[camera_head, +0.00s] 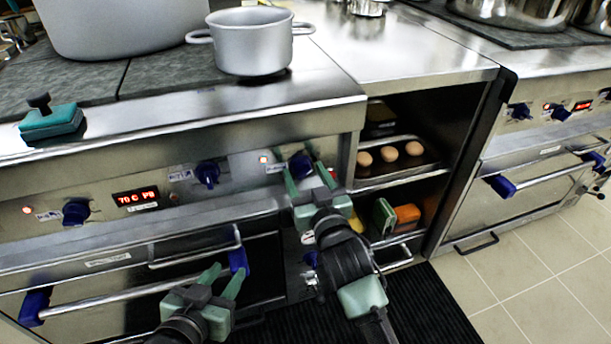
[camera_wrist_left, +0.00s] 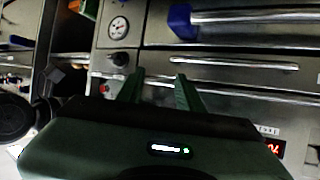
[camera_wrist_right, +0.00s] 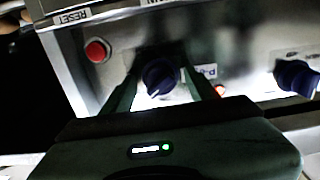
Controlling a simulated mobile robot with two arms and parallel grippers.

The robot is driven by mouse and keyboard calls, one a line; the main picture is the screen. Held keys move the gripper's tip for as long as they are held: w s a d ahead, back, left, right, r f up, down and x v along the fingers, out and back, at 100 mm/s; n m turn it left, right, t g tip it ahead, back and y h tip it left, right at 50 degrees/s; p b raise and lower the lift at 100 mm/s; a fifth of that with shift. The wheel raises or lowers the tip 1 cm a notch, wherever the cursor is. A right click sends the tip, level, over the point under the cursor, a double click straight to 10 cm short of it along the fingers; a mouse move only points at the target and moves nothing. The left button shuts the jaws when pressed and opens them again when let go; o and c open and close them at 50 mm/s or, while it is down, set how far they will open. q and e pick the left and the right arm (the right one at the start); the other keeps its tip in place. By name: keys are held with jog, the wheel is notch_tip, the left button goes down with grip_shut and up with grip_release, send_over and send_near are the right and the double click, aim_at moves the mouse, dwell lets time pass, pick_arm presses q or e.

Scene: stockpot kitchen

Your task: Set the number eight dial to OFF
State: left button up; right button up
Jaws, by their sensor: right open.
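A dark blue dial (camera_head: 301,161) sits on the stove's front panel beside a lit indicator. My right gripper (camera_head: 305,175) is open, its green fingers on either side of this dial. In the right wrist view the dial (camera_wrist_right: 160,75) shows between the spread fingers; I cannot tell whether they touch it. Two more blue dials, the middle one (camera_head: 208,173) and the left one (camera_head: 76,211), are on the same panel. I cannot read which dial is number eight. My left gripper (camera_head: 224,272) is open and empty, low before the oven handle.
A red button (camera_wrist_right: 97,50) with a RESET label is near the dial. A grey pot (camera_head: 251,45) stands on the cooktop above. An oven handle (camera_head: 150,288) runs below the panel. An open shelf with eggs (camera_head: 390,153) is to the right.

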grip_shut()
jog(key=shift+r+n+p, duration=0.2)
jog(key=shift+n+p, duration=0.7)
jog(key=shift+p, duration=0.2)
jog(key=shift+n+p, duration=0.9)
jog(key=shift+n, duration=0.1)
jog(key=shift+n+p, duration=0.3)
jog(key=shift+n, duration=0.1)
pick_arm(q)
jog(key=s+a+f+g+y+p, duration=0.1)
jog(key=s+a+f+g, duration=0.2)
jog(key=s+g, duration=0.3)
jog(key=s+a+f+g+y, duration=0.2)
jog(key=s+f+g, duration=0.15)
jog(key=s, duration=0.55)
pick_arm(e)
jog(key=shift+n, duration=0.8)
jog(key=n+p, duration=0.1)
jog(key=n, duration=0.2)
pick_arm(q)
jog(key=p+x, duration=0.1)
jog(key=x, duration=0.7)
jog(key=shift+s+d, duration=0.2)
pick_arm(e)
jog(key=shift+d+f+n, duration=0.1)
jog(key=shift+n, duration=0.9)
pick_arm(q)
jog(key=shift+f, duration=0.15)
